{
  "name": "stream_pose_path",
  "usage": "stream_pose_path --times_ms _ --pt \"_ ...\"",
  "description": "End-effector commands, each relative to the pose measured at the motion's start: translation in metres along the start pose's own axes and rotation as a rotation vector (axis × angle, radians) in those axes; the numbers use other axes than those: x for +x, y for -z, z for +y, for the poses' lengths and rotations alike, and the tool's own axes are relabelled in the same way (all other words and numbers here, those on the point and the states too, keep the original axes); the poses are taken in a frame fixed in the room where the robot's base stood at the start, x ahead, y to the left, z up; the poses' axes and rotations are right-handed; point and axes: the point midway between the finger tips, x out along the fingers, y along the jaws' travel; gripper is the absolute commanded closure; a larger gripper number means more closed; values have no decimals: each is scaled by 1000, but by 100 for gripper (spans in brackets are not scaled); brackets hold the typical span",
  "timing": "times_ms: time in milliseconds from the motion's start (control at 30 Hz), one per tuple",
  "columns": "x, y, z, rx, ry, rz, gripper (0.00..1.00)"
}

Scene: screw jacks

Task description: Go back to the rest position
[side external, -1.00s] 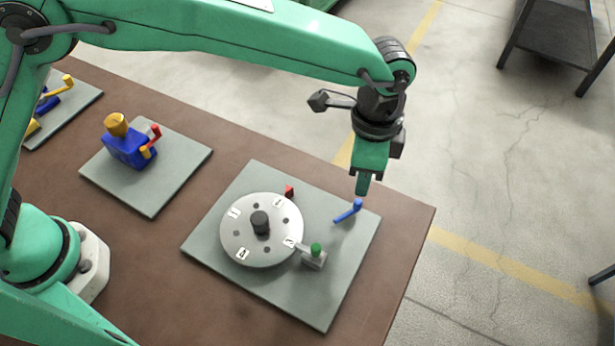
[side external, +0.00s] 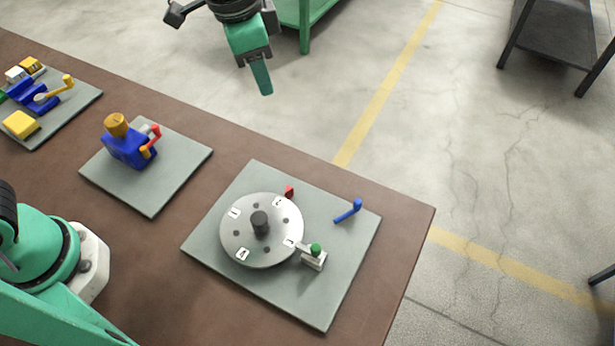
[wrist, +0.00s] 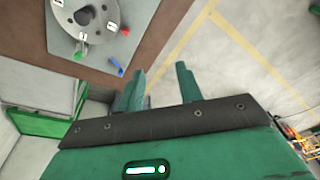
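My gripper (side external: 263,88) hangs in the air beyond the table's far edge, high and clear of every fixture. In the wrist view its two fingers (wrist: 163,80) stand apart with nothing between them, so it is open and empty. The grey indexing dial (side external: 238,245) sits on its plate with a green-knobbed pin block (side external: 313,258) at its rim. A blue lever (side external: 349,211) stands on the same plate's right side; it also shows in the wrist view (wrist: 117,67).
A blue screw jack (side external: 126,150) with a yellow top and red crank stands on the middle plate. A blue and yellow fixture (side external: 38,93) is at far left. The brown table (side external: 185,265) is clear between plates. A green stand (side external: 304,30) and dark bench (side external: 560,35) stand beyond.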

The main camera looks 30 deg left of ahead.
Motion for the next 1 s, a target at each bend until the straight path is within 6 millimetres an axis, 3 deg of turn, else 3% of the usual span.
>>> stream_pose_path --times_ms 200,500,1000 --pt "-31 -51 -27 -154 37 53 64" --pt "-56 -123 -46 -356 89 123 64" --pt "-65 -233 -44 -678 186 240 64"
